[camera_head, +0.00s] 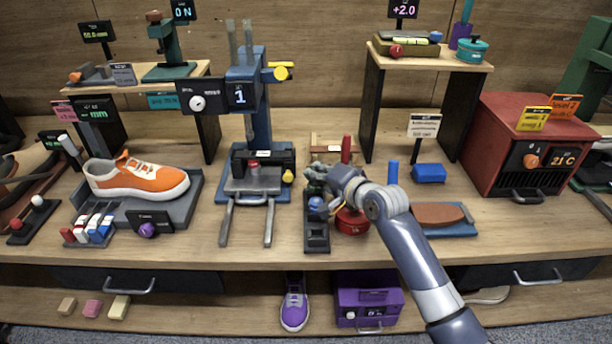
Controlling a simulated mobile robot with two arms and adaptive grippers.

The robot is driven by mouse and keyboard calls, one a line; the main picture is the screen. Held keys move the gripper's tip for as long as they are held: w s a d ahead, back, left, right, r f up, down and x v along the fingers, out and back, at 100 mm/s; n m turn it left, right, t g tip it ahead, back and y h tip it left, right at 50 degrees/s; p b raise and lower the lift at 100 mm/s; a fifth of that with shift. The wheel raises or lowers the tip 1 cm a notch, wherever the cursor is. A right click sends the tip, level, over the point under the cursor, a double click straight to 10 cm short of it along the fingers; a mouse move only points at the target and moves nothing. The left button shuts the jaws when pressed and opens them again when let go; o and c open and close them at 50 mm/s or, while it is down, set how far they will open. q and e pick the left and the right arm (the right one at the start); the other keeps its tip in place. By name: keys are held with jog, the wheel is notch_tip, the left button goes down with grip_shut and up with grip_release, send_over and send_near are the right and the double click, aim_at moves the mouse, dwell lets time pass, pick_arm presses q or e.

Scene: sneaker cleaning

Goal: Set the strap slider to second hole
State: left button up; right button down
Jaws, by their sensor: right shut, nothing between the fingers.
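A narrow black stand (317,239) lies on the workbench near the middle front, with a blue knob (315,204) on it. It may be the strap slider, but no strap or holes can be made out at this size. My right gripper (313,182) is at the far end of this stand, just behind the blue knob. It is shut and holds nothing. Whether it touches the knob cannot be told. The gripper and wrist hide part of the stand's far end. My left gripper is not in view.
A blue press (252,150) stands just left of the stand. A red round piece (351,222) sits close on its right, partly under my wrist. A red post (346,148) and a blue post (393,172) rise nearby. An orange sneaker (137,178) is at left, a red oven (520,150) at right.

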jog(key=shift+w+a+f, duration=0.1)
jog(key=shift+a+f, duration=0.2)
jog(key=shift+a, duration=0.25)
jog(key=shift+w+a+f, duration=0.1)
jog(key=shift+a+f, duration=0.15)
jog(key=shift+a, duration=0.3)
jog(key=shift+a+f, duration=0.15)
jog(key=shift+a, duration=0.1)
jog(key=a+p, duration=0.2)
jog(key=a, duration=0.4)
jog(key=shift+s+a+p, duration=0.1)
jog(key=shift+a+p, duration=0.15)
jog(key=shift+p, duration=0.15)
jog(key=shift+a, duration=0.2)
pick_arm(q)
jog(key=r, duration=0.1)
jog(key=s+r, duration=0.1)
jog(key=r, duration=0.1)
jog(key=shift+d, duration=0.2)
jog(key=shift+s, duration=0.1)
pick_arm(e)
jog(key=shift+d, duration=0.1)
